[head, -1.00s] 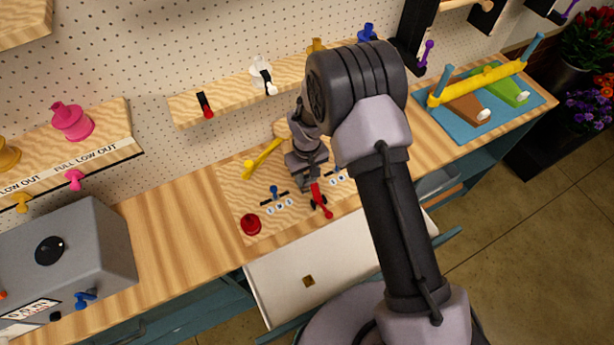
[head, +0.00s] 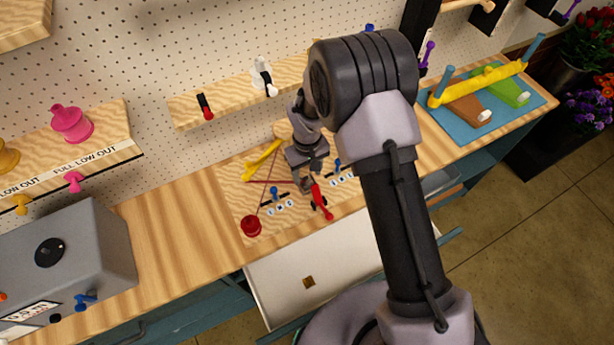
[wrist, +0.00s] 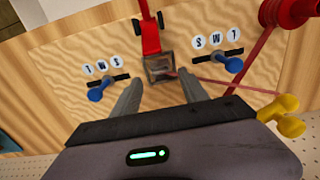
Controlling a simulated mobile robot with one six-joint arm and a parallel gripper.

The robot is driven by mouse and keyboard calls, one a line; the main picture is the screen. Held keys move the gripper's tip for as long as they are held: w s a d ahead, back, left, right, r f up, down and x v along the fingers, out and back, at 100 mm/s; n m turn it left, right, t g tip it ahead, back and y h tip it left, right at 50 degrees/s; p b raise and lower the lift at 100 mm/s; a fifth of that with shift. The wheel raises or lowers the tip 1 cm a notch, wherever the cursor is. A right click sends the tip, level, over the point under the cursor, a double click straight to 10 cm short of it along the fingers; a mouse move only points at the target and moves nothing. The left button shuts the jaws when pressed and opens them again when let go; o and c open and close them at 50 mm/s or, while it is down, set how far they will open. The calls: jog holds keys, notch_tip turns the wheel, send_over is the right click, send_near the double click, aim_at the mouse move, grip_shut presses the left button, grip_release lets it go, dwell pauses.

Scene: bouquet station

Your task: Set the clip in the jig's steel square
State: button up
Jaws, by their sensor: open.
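The jig's steel square (wrist: 150,75) is a small grey frame on the wooden jig board (wrist: 60,60). A small reddish piece shows at its right side, where a thin red ribbon (wrist: 225,84) ends. I cannot make out a separate clip in the square. My gripper (wrist: 162,77) is open, with its fingertips on either side of the square; it also shows above the jig in the head view (head: 308,184). A red lever with black wheels (wrist: 150,35) stands just beyond the square and shows in the head view (head: 321,202).
Blue sliders (wrist: 99,93) (wrist: 230,65) with S, M, L labels flank the square. The ribbon runs from the red spool (head: 251,226) by the yellow arm (head: 262,160). Black-and-red (head: 204,105) and white-and-black (head: 263,78) pieces sit on the shelf behind.

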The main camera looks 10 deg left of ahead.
notch_tip(320, 180, up, 9)
notch_tip(320, 180, up, 14)
jog(key=m+t+y, duration=0.1)
jog(key=m, duration=0.2)
send_over(307, 178)
jog(key=s+d, duration=0.1)
jog(key=d, duration=0.6)
jog(key=s+d+r+m+t, duration=0.1)
jog(key=s+d+r+m, duration=0.2)
jog(key=s, duration=0.3)
jog(key=s+d+r+m+t, duration=0.2)
jog(key=s+d+r+m, duration=0.1)
jog(key=s+d+r, duration=0.2)
jog(key=s+d+r+m+t+y, duration=0.1)
jog(key=s+d+r, duration=0.3)
jog(key=s, duration=0.5)
jog(key=shift+r+m+t, duration=0.4)
jog(key=shift+r+m, duration=0.4)
jog(key=shift+m, duration=0.1)
jog(key=shift+s, duration=0.1)
jog(key=shift+a, duration=0.1)
